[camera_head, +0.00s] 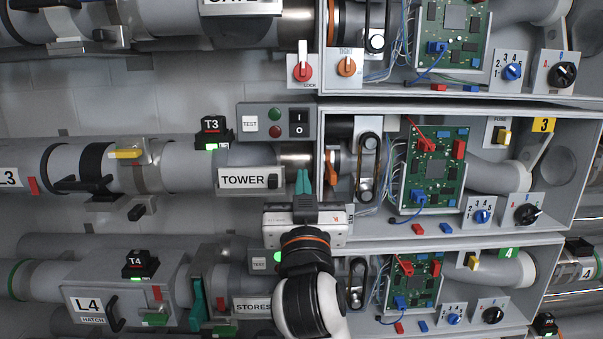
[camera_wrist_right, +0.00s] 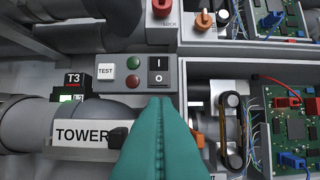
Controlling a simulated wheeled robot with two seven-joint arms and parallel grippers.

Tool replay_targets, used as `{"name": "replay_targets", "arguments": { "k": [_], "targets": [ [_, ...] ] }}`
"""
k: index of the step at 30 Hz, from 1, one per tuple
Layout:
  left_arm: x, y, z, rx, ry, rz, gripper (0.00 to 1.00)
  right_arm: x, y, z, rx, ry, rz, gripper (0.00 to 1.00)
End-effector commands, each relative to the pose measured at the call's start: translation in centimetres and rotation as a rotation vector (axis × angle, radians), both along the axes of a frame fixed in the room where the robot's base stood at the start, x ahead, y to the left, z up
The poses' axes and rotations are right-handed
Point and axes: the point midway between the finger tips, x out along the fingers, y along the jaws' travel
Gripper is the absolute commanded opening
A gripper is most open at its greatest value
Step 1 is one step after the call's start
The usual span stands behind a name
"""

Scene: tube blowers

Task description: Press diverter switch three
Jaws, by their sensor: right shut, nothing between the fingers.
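Row three carries the T3 box (camera_head: 212,128), the TOWER plate (camera_head: 243,180) and a grey switch panel (camera_head: 255,110). The panel has a white TEST button (camera_head: 250,123), a green and a red lamp, and a black-and-grey I/O rocker switch (camera_head: 299,124). The rocker shows in the wrist view (camera_wrist_right: 159,70); no label names it a diverter switch. My right gripper (camera_head: 303,180) is shut and empty, its teal fingers pointing up below the rocker. In the wrist view the fingertips (camera_wrist_right: 160,103) appear just under the rocker; contact cannot be told. My left gripper is not in view.
An open box with a green circuit board (camera_head: 437,168) and blue and black knobs lies to the right. Above are a red LOCK knob (camera_head: 302,72) and an orange knob (camera_head: 347,68). An orange lever (camera_head: 331,168) is close right of my fingers. Row four lies below.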

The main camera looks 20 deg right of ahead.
Motion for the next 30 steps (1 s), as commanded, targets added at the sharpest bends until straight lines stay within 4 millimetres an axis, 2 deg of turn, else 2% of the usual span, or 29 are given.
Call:
{"name": "replay_targets", "arguments": {
  "k": [1, 7, 11, 20, 23, 26, 29, 30],
  "targets": [
    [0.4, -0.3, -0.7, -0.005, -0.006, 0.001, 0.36, -0.5, 0.2, -0.9, 0.002, 0.001, 0.002, 0.0],
    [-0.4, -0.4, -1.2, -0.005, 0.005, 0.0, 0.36, -1.7, 0.5, -1.6, 0.001, 0.0, 0.0, 0.0],
    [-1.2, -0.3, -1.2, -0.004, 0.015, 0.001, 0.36, -1.8, 0.5, -1.6, 0.0, 0.0, 0.0, 0.0],
    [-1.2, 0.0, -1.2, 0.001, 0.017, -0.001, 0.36, -1.8, 0.5, -1.6, 0.0, 0.0, 0.0, 0.0],
    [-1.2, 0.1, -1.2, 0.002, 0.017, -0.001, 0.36, -1.6, 0.4, -2.2, 0.001, 0.017, 0.001, 0.0],
    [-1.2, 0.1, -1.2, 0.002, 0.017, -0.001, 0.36, -1.3, -0.2, -5.3, 0.008, 0.101, 0.005, 0.0],
    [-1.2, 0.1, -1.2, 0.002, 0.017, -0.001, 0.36, -1.3, -1.2, -11.1, 0.022, 0.262, 0.017, 0.0],
    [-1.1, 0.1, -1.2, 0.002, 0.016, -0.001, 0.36, -1.5, -1.6, -14.0, 0.028, 0.343, 0.025, 0.0]
  ]
}}
